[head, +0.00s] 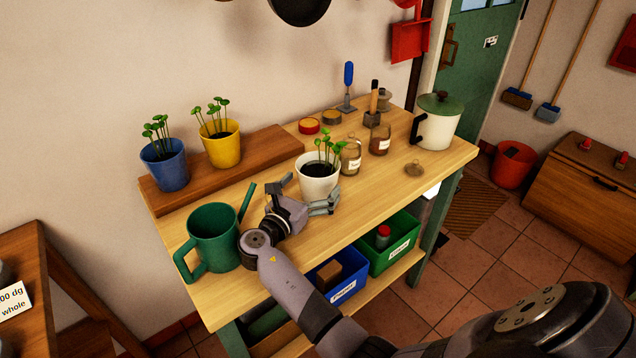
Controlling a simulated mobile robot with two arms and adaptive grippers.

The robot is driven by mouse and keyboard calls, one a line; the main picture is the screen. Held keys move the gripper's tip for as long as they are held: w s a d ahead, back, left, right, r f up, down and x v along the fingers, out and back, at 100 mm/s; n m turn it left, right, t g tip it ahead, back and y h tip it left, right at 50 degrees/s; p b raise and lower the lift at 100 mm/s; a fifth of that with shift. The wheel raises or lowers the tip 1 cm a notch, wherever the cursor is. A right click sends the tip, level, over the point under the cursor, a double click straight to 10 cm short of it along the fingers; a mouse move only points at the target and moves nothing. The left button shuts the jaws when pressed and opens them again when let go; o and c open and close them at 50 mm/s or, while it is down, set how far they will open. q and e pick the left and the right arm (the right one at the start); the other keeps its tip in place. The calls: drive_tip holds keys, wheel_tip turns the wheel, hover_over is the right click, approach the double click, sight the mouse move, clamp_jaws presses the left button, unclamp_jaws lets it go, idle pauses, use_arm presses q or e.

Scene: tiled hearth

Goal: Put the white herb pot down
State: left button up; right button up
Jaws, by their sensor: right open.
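The white herb pot (318,185) with a green seedling stands upright on the wooden workbench (375,205), near the middle of its top. My right gripper (304,194) is open, with its fingers spread at the near left side of the pot. One finger reaches along the pot's front and the other is to its left. I cannot tell whether either finger touches it. My left gripper is not in view.
A green watering can (214,236) stands left of my gripper. Blue (165,167) and yellow (221,146) herb pots stand on a raised wooden shelf behind. Glass jars (351,157) are close right of the white pot. A cream pot with green lid (437,125) stands farther right.

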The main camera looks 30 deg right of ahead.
sight(328, 165)
drive_tip(key=x, duration=0.3)
drive_tip(key=shift+d, duration=0.1)
drive_tip(key=c, duration=1.6)
drive_tip(key=shift+r, duration=0.1)
drive_tip(key=shift+c, duration=0.9)
drive_tip(key=shift+r, duration=0.1)
